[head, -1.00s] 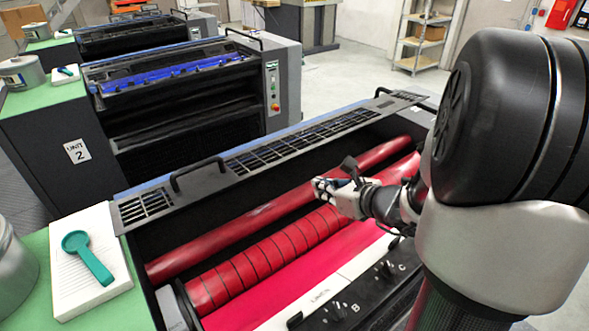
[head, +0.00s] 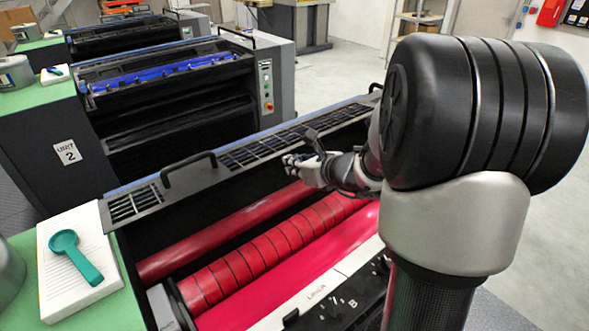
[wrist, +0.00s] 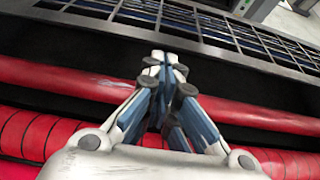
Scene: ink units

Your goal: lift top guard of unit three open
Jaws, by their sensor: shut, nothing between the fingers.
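The near printing unit, with no number showing, has a long dark grille guard (head: 240,152) along its far top edge. A black bar handle (head: 188,170) stands on the guard, left of my gripper. My gripper (head: 288,161) is shut and empty, above the red rollers and just on the near side of the grille. In the wrist view the shut fingertips (wrist: 166,62) point toward the grille (wrist: 215,35), with a dark strip below it. I see no contact with the guard or handle. I cannot tell how far the guard is tilted.
Red rollers (head: 240,257) lie exposed in the near unit, with a white liner strip and black knobs in front. At left, a teal scoop (head: 76,256) lies on a white pad on a green top. Unit 2 (head: 170,85) stands behind. My arm covers the right side.

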